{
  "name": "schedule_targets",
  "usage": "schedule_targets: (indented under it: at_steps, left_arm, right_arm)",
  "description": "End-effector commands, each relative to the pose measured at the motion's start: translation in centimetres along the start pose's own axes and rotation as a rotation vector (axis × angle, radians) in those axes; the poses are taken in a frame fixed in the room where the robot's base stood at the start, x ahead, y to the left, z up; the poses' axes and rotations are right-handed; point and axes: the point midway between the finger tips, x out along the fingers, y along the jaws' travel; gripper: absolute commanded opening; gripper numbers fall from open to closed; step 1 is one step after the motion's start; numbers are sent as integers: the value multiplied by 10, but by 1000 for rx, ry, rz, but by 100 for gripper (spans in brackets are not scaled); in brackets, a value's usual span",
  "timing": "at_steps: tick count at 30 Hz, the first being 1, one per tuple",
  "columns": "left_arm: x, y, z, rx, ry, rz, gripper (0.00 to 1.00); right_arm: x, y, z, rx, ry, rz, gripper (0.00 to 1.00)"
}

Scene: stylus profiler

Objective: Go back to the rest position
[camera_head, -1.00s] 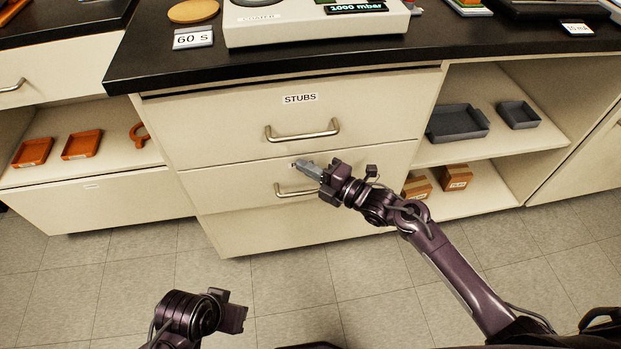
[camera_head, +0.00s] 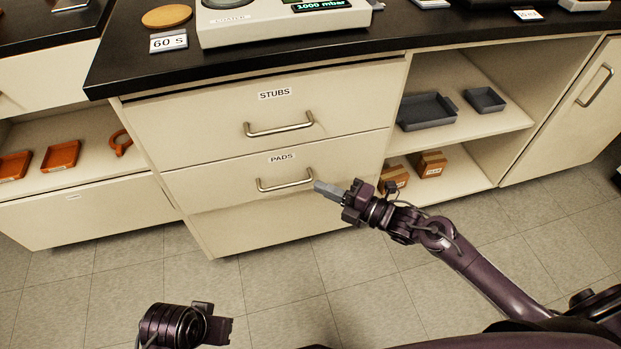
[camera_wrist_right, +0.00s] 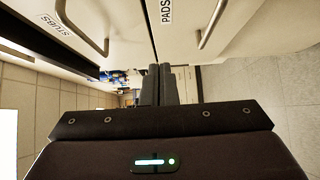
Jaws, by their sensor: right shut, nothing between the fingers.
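My right gripper (camera_head: 328,190) is in front of the drawer cabinet, just right of the handle of the PADS drawer (camera_head: 230,188). Its fingers are shut with nothing between them. In the right wrist view the two grey fingertips (camera_wrist_right: 157,84) lie together, with the drawer fronts beside them. My left gripper (camera_head: 217,325) shows at the bottom left over the floor; its fingers cannot be made out well.
The STUBS drawer (camera_head: 220,118) and the PADS drawer look shut. A black counter (camera_head: 120,72) carries a white device (camera_head: 280,28). Open shelves at right hold grey trays (camera_head: 428,112) and cardboard boxes (camera_head: 432,163). Orange trays (camera_head: 62,156) sit at left. The tiled floor (camera_head: 290,270) is clear.

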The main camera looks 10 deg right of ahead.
Motion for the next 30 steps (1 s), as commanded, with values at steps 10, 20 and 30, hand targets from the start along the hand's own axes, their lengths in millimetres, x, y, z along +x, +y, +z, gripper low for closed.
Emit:
schedule_targets:
  at_steps: [10,20,30]
  left_arm:
    - [-1,-2,0,-5,-4,-2,36]
    - [-1,-1,1,-3,-3,-1,36]
    - [-1,-1,1,-2,-4,-1,36]
  right_arm:
    - [-5,-1,-2,10,-3,-4,0]
    - [-3,-52,-39,499,-301,-291,0]
    - [-71,-94,-96,1196,-883,-589,0]
